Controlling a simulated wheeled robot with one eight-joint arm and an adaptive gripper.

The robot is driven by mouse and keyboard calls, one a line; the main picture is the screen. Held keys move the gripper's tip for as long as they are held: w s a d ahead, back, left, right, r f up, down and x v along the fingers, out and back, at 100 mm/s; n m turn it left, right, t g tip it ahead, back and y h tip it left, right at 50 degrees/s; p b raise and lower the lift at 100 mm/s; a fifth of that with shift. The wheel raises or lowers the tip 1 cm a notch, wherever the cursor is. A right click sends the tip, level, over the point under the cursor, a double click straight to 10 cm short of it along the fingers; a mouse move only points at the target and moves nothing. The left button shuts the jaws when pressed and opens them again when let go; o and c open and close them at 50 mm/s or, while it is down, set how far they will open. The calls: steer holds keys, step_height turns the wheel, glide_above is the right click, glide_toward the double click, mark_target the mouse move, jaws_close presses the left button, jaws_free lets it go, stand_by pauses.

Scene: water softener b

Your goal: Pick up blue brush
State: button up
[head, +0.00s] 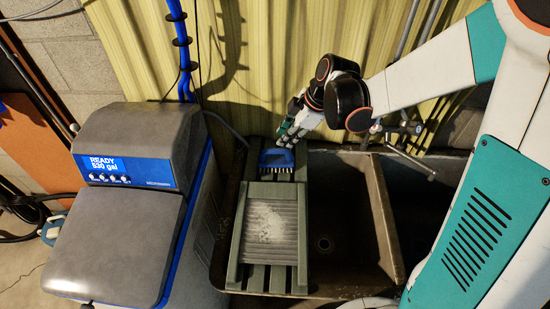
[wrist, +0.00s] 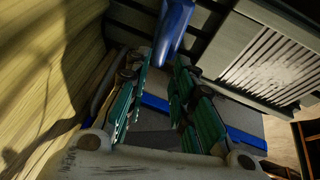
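The blue brush (head: 277,158) lies on a green slatted board across the sink, bristles toward the front. In the wrist view the blue brush (wrist: 175,28) shows at the top, just beyond my fingertips. My gripper (head: 287,136) is above and behind the brush in the head view, close to its rear edge. In the wrist view my gripper (wrist: 162,68) has its two green fingers apart with nothing between them. I cannot tell whether a fingertip touches the brush.
A washboard (head: 270,225) with a whitish patch lies in front of the brush. The sink basin (head: 340,220) opens at the right. The grey water softener (head: 125,240) stands at the left. A yellow corrugated wall (head: 270,60) is close behind, and a tap (head: 405,130) is right of my gripper.

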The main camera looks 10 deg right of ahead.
mark_target(277, 149)
steer(key=b+x, duration=0.3)
steer(key=x, duration=0.7)
steer(key=shift+s+f, duration=0.1)
jaws_close()
